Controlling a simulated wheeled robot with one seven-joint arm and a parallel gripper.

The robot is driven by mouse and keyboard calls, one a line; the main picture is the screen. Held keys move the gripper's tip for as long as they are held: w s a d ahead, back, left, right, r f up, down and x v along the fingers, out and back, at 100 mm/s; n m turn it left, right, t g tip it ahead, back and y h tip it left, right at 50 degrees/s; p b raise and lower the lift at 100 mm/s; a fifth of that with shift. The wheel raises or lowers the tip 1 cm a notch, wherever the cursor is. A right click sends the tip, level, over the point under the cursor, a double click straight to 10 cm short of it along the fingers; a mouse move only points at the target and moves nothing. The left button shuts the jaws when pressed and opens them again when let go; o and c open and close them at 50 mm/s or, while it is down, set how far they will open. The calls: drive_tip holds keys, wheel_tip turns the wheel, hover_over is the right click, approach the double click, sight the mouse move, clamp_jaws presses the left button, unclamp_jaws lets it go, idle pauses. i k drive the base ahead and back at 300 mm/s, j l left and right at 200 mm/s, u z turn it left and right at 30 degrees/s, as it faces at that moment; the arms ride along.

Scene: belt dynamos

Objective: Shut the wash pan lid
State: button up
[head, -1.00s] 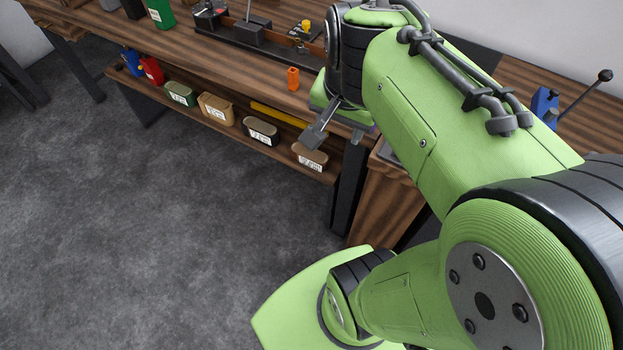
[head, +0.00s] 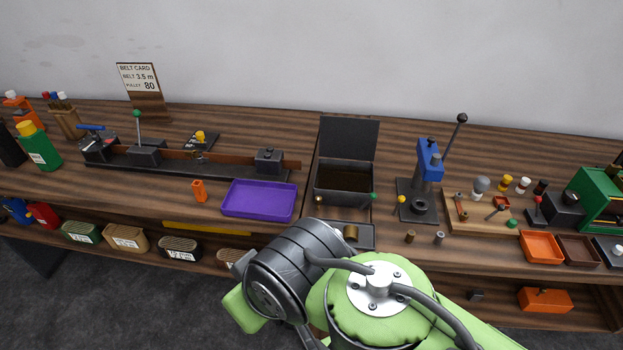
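The wash pan (head: 344,198) is a dark grey box on the bench, right of the purple tray. Its lid (head: 348,138) stands up open at the back edge, nearly upright. The inside of the pan shows a dark brown fill. My arm's wrist is in front of the bench, below and a little left of the pan, apart from it. My gripper's fingers are hidden behind my own arm or out of the picture, so their state does not show.
A purple tray (head: 259,199) lies left of the pan. A blue lever press (head: 429,160) with a tall handle stands to its right. A small grey tray (head: 362,236) with a brass part sits in front of the pan. A small yellow-topped part (head: 401,203) stands between pan and press.

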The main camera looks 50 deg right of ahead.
sight(340, 138)
drive_tip(key=z, duration=1.75)
drive_tip(key=j+u, duration=0.35)
drive_tip(key=j, duration=0.8)
